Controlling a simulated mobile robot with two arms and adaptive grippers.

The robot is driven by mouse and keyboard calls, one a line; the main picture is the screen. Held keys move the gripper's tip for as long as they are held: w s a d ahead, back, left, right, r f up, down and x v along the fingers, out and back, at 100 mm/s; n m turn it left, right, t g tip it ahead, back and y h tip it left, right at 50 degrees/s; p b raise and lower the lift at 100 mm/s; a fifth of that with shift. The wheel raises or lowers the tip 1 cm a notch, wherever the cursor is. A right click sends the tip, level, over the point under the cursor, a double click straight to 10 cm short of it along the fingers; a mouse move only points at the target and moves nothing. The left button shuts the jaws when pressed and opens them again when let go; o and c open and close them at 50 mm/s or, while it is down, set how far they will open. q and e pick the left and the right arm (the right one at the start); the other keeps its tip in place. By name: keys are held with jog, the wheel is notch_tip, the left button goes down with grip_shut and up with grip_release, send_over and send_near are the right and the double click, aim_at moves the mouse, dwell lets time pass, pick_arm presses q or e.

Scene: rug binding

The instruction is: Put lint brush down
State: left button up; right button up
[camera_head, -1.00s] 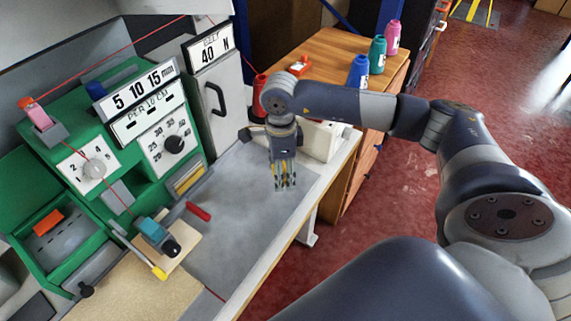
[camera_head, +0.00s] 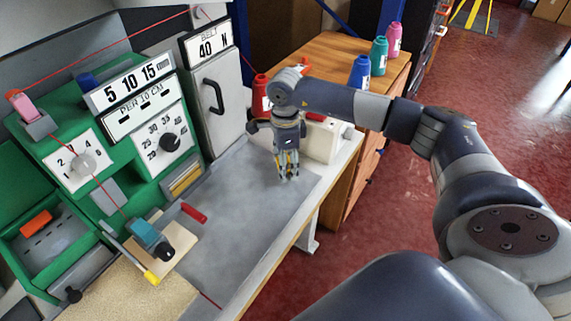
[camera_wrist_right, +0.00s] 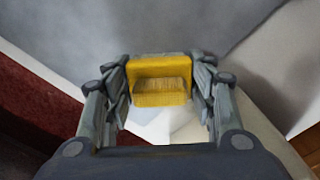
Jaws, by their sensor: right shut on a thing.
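The lint brush (camera_wrist_right: 160,68) is a yellow block with a bristled face, held between the fingers of my right gripper (camera_wrist_right: 160,92) in the right wrist view. In the head view my right gripper (camera_head: 288,177) points down above the far part of the grey work surface (camera_head: 240,215). Only small yellow parts of the brush show between its fingers there. Whether the brush touches the surface cannot be told. My left gripper is not in view.
A white block-shaped device (camera_head: 325,142) stands just behind my right gripper. A green machine (camera_head: 115,190) with dials is at left. A red-handled thing (camera_head: 194,213) and a teal tool (camera_head: 150,238) lie nearer. The middle of the grey surface is clear.

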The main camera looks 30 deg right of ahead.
jog(key=shift+f, duration=0.1)
jog(key=shift+f, duration=0.15)
jog(key=o, duration=0.9)
jog(key=shift+o, duration=0.2)
jog(key=shift+r, duration=0.6)
notch_tip(320, 180, up, 11)
jog(key=shift+r+b, duration=0.2)
jog(key=shift+b, duration=0.15)
